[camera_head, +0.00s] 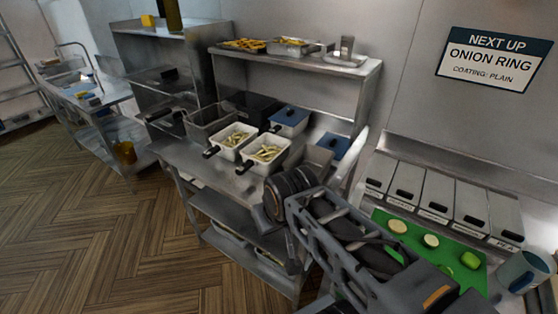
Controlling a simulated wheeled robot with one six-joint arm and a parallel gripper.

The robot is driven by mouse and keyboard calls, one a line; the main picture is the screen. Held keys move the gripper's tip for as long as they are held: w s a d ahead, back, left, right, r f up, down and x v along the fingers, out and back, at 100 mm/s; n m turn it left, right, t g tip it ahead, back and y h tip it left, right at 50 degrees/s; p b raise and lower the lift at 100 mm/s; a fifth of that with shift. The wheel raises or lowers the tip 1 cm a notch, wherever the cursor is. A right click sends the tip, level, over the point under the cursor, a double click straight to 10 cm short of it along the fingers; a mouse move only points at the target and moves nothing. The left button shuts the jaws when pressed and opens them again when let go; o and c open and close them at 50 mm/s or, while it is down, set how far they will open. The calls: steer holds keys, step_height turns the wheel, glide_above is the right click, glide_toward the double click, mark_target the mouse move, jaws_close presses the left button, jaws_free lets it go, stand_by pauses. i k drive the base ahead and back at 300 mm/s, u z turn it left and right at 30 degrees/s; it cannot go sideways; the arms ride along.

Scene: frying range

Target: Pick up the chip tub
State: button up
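Two white tubs of pale chips stand side by side on the steel counter, the left one (232,138) and the right one (267,152). Each has a dark handle at its front left. I cannot tell which tub the task means. My folded grey arm crosses the lower right foreground, in front of the counter's right end. I cannot make out my gripper's fingertips among the arm parts. No part of my arm visibly holds a tub.
Two blue-lidded containers (290,118) (334,145) stand behind the tubs. A shelf (330,68) above carries trays of food. At right are lidded bins (437,193), a green board (450,246) with food pieces, and a mug (522,272). The wooden floor (90,220) at left is clear.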

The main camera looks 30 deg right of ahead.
mark_target(263, 156)
steer(key=k, duration=0.45)
steer(key=u, duration=0.7)
steer(key=i, duration=1.3)
steer(key=u, duration=0.35)
